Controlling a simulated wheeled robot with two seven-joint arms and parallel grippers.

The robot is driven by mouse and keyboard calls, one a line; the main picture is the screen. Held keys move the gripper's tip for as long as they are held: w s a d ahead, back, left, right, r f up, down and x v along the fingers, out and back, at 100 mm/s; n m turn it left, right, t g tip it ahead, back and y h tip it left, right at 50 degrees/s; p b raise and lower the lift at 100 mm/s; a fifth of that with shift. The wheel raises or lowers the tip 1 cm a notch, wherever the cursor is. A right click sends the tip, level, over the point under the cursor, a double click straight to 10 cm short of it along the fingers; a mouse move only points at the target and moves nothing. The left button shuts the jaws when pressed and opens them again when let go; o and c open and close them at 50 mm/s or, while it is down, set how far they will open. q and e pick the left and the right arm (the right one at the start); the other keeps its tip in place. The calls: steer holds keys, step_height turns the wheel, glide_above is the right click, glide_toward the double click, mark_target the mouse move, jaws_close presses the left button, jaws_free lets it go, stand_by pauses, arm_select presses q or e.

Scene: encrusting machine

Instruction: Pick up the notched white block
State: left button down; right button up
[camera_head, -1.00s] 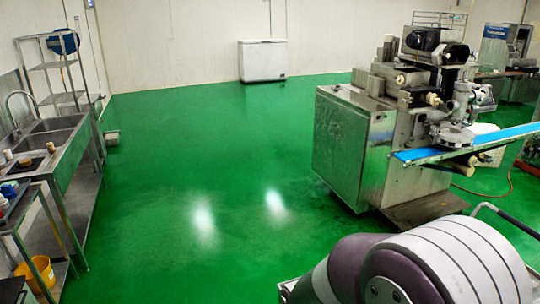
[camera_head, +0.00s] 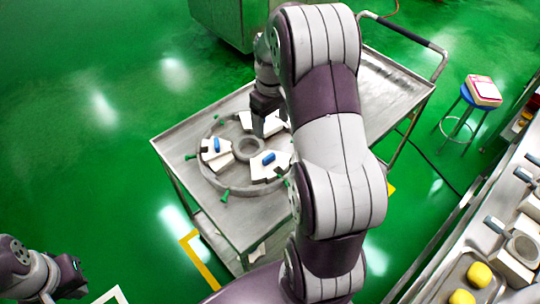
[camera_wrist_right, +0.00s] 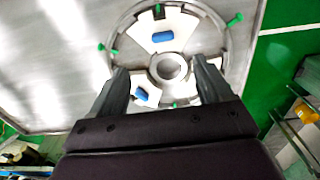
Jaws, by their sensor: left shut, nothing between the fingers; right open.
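Several white blocks, some with a blue handle, sit around a grey ring fixture on a metal cart. One block (camera_head: 216,160) is at the fixture's left, with a notched edge. Another block (camera_head: 262,174) is at its front right. A third (camera_head: 272,124) is at the back, partly hidden by my right gripper (camera_head: 262,128). In the right wrist view, my right gripper (camera_wrist_right: 163,78) is open and empty over the fixture. One block (camera_wrist_right: 178,38) lies beyond the fingertips; another (camera_wrist_right: 150,98) shows between the fingers. My left gripper (camera_head: 75,278) is shut and empty, far from the cart.
The ring fixture (camera_head: 229,187) has green knobs (camera_head: 225,197) around its rim and a round hub (camera_head: 248,149). The cart (camera_head: 385,88) has bare metal at its back right. A stool (camera_head: 468,95) and a counter with yellow pieces (camera_head: 479,274) stand at right.

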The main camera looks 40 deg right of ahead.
steer(key=b, duration=0.3)
glide_above(270, 157)
steer(key=f, duration=0.8)
steer(key=shift+w+d+f, duration=0.15)
steer(key=shift+d+f, duration=0.05)
steer(key=shift+f, duration=0.2)
steer(key=f+p, duration=0.1)
steer(key=f, duration=0.3)
steer(key=shift+a+p, duration=0.2)
steer(key=shift+p, duration=0.15)
steer(key=shift+f, duration=0.5)
arm_select(q)
step_height(270, 157, down, 3)
steer(key=shift+w+r, duration=0.1)
steer(key=shift+w, duration=0.05)
arm_select(e)
jaws_close()
